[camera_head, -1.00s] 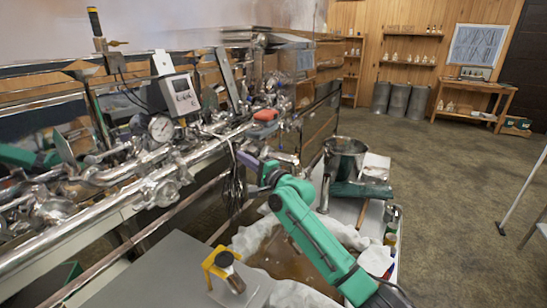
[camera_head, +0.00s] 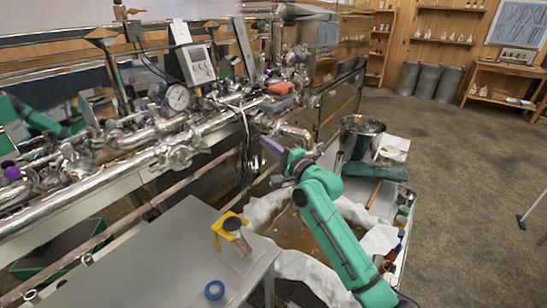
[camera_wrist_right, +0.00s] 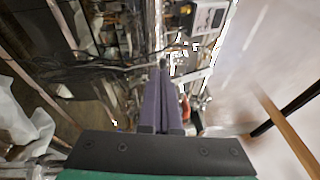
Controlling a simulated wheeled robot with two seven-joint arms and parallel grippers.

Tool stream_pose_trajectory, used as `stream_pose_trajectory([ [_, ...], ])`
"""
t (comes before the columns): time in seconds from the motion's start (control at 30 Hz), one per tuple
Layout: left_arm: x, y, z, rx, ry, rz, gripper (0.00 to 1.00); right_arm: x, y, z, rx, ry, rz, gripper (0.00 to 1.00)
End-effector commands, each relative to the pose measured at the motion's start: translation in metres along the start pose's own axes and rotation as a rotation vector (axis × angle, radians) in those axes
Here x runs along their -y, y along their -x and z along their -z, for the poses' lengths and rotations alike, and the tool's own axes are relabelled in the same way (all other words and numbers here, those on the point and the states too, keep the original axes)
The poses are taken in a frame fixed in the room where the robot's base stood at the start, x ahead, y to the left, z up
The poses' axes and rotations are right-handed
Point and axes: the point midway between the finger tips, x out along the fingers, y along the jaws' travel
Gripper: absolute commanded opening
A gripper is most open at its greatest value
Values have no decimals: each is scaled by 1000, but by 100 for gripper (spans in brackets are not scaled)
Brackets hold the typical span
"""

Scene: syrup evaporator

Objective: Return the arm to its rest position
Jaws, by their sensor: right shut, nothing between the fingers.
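My right arm is green and reaches up from the lower right in the head view. Its gripper (camera_head: 268,144) has purple fingers, which lie together with nothing between them. They are beside the metal pipework (camera_head: 290,130) of the evaporator, apparently in front of it; I cannot tell the exact gap. In the right wrist view the closed fingers (camera_wrist_right: 163,75) point toward the pipes and the control box (camera_wrist_right: 209,18). My left gripper cannot be made out. Green shapes at the far left, behind the pipes, may be a reflection or my left arm.
A grey table (camera_head: 165,255) holds a yellow-topped fixture (camera_head: 228,224) and a blue tape roll (camera_head: 214,290). A cloth-lined tub (camera_head: 300,262) lies under my right arm. A metal pot (camera_head: 360,128) stands beyond it. Open floor (camera_head: 455,190) spreads to the right.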

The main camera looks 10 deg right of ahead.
Motion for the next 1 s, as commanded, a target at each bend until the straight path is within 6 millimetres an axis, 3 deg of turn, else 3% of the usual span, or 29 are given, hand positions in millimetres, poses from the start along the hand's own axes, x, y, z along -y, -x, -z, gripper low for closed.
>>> stream_pose_trajectory([
  [0.2,5,-12,2,-5,-2,7,50,-7,39,-20,-1,-3,0,0],
  [0.33,4,-14,1,-4,-2,6,50,-8,50,-26,-3,7,-8,0],
  [0.37,4,-14,1,-3,-2,6,50,-12,53,-27,-5,23,-23,0],
  [0.47,4,-13,0,-2,-2,5,50,-51,73,-29,-11,167,-149,0],
  [0.57,4,-13,0,-2,-2,5,50,-117,120,-32,19,436,-392,0],
  [0.6,4,-13,1,-3,-2,5,50,-143,145,-33,49,551,-500,0],
  [0.7,4,-13,1,-4,-2,5,50,-188,203,-34,150,781,-728,0],
  [0.83,3,-13,1,-3,-1,4,50,-222,268,-36,300,974,-945,0],
  [1.0,2,-13,0,-2,-1,2,50,-244,342,-40,506,1129,-1155,0],
])
